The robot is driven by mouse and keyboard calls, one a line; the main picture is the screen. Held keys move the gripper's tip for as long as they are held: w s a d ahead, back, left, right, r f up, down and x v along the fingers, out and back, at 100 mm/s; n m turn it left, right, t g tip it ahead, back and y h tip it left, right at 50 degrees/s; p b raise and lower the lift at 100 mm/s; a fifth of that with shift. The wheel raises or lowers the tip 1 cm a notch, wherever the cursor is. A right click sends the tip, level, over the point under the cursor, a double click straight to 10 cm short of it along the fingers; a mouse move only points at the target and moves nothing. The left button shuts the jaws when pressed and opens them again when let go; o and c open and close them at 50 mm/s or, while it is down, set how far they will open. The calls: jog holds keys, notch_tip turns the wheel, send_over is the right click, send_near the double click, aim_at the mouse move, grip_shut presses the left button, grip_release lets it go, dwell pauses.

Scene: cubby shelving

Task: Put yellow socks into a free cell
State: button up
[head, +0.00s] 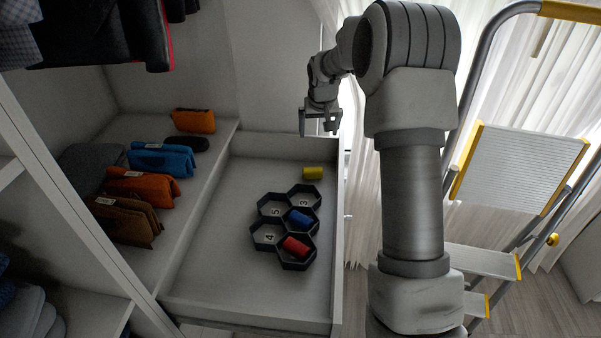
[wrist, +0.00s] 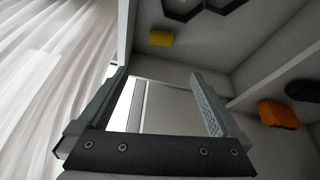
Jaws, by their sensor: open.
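The yellow socks (head: 313,173) are a small roll on the white drawer floor, just behind the dark hexagonal cell organizer (head: 254,237). They also show in the wrist view (wrist: 161,39). Blue socks (head: 299,220) lie in one cell and red socks (head: 296,246) in the front cell. The cells marked 3, 4 and 5 look empty. My gripper (head: 320,120) is open and empty, above the drawer's back right corner and apart from the yellow socks. In the wrist view its fingers (wrist: 166,92) are spread wide with nothing between them.
Folded pouches, blue (head: 163,160), orange (head: 143,186) and brown (head: 125,220), stand on the shelf left of the drawer. Dark clothes hang above at upper left. Drawer walls (head: 337,240) rise around the organizer. A stepladder (head: 520,165) stands at right, by white curtains.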

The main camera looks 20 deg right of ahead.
jog(key=b, duration=0.5)
send_over(313, 169)
jog(key=s, duration=0.3)
jog(key=f, duration=1.3)
jog(key=a+f, duration=0.1)
jog(key=f, duration=0.5)
jog(key=shift+f, duration=0.25)
jog(key=shift+w+d+b+x, duration=0.15)
jog(key=shift+b+x, duration=0.35)
jog(key=shift+x, duration=0.9)
jog(key=shift+w+d+b+x, duration=0.15)
jog(key=shift+b+x, duration=0.35)
jog(key=shift+x, duration=0.95)
jog(key=shift+a+r, duration=0.1)
jog(key=shift+r, duration=0.15)
jog(key=shift+c, duration=0.2)
jog(key=c, duration=1)
